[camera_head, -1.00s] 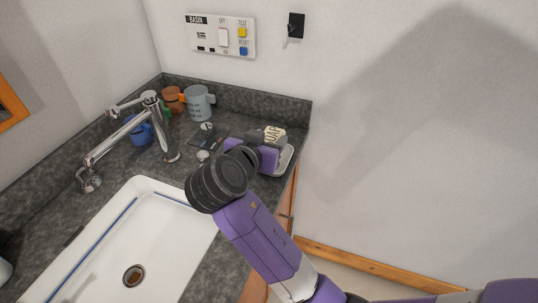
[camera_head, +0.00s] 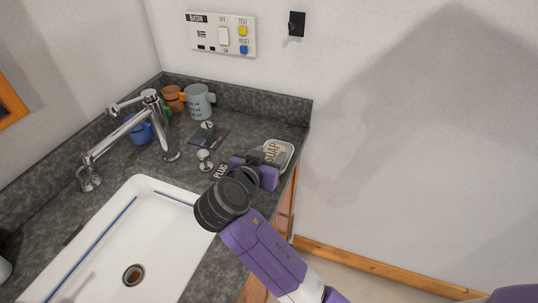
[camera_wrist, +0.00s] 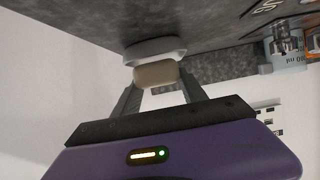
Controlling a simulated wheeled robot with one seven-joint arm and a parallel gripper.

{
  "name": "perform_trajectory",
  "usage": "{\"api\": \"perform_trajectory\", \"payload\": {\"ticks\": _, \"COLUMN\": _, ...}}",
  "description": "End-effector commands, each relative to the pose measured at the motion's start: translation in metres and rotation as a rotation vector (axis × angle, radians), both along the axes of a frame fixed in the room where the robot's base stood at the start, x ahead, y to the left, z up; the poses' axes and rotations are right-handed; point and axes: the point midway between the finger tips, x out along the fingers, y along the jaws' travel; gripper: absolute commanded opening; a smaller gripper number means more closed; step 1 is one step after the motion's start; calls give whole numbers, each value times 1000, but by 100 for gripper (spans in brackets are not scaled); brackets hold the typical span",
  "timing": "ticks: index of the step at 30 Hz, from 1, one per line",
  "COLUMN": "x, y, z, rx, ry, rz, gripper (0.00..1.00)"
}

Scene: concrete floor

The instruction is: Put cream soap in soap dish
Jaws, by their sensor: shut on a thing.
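The cream soap (camera_head: 271,151), lettered SOAP, is between the fingertips of my gripper (camera_head: 270,158). In the wrist view the soap (camera_wrist: 156,74) is a rounded beige bar held between the two grey fingers (camera_wrist: 158,88). The white soap dish (camera_head: 289,148) stands at the counter's right edge. In the head view the soap overlaps the inside of the dish; in the wrist view it overlaps the rim of the dish (camera_wrist: 150,48). I cannot tell whether the soap touches the dish. My gripper partly hides the dish's near side.
A white sink (camera_head: 165,225) with a chrome faucet (camera_head: 125,135) is to the left. Round metal knobs (camera_head: 205,156) and a PLUG label (camera_head: 220,172) are left of the gripper. Mugs (camera_head: 198,101) stand at the back. A wall panel (camera_head: 222,34) is above.

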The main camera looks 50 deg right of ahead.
Motion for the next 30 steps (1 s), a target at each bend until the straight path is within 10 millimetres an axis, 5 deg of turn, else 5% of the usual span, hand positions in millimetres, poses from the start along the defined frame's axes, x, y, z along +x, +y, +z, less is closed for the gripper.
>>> {"api": "perform_trajectory", "payload": {"ticks": 7, "x": 0, "y": 0, "z": -8, "rx": -1, "ry": 0, "rz": 0, "gripper": 0}}
{"api": "perform_trajectory", "payload": {"ticks": 8, "x": 0, "y": 0, "z": -7, "rx": 0, "ry": 0, "rz": 0, "gripper": 54}}
{"api": "perform_trajectory", "payload": {"ticks": 11, "x": 0, "y": 0, "z": -6, "rx": 0, "ry": 0, "rz": 0, "gripper": 71}}
{"api": "perform_trajectory", "payload": {"ticks": 26, "x": 0, "y": 0, "z": 9, "rx": 0, "ry": -1, "rz": 0, "gripper": 71}}
{"api": "perform_trajectory", "payload": {"ticks": 30, "x": -7, "y": 24, "z": 14, "rx": 0, "ry": -3, "rz": 5, "gripper": 71}}
